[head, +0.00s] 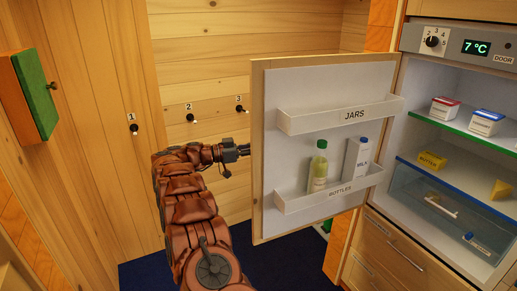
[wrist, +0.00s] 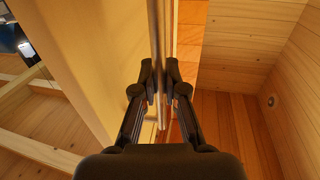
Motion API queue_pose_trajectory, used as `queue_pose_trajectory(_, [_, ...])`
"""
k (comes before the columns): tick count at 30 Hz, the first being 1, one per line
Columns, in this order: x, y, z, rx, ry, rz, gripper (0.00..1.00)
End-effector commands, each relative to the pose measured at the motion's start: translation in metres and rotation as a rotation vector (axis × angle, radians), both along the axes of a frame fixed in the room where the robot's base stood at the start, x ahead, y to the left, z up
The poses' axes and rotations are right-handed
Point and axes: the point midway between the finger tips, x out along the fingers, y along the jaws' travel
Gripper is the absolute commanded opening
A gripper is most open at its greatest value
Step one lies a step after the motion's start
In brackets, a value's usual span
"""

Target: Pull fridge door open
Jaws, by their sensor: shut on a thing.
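The fridge door (head: 262,200) stands wide open, swung out to the left of the lit fridge (head: 400,150). Its white inner side faces the head camera, with a JARS rack (head: 340,115) and a BOTTLES rack (head: 330,194). My gripper (head: 246,150) reaches from the left to the door's free edge, at about mid height. In the wrist view, my fingers (wrist: 160,75) close on a thin upright part (wrist: 160,30) of the door. I cannot tell whether it is the handle or the edge; the door's outer face is hidden in the head view.
A green-topped bottle (head: 319,165) and a milk carton (head: 356,158) stand in the lower rack. Fridge shelves hold boxes, butter and cheese. Wooden walls with numbered hooks (head: 190,117) and a green-faced panel (head: 36,90) lie left. Dark blue floor (head: 145,274) shows below.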

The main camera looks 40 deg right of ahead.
Motion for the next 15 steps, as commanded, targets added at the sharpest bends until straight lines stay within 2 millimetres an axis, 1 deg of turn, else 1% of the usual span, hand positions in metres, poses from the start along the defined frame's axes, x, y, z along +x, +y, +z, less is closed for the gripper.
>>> queue_pose_trajectory(9, [0.0030,0.0060,0.0009,-0.001,0.000,0.007,0.00])
queue_pose_trajectory(10, [0.0032,0.0063,0.0009,-0.001,0.000,0.008,0.14])
queue_pose_trajectory(15, [0.0034,0.0066,0.0005,-0.001,0.000,0.008,0.32])
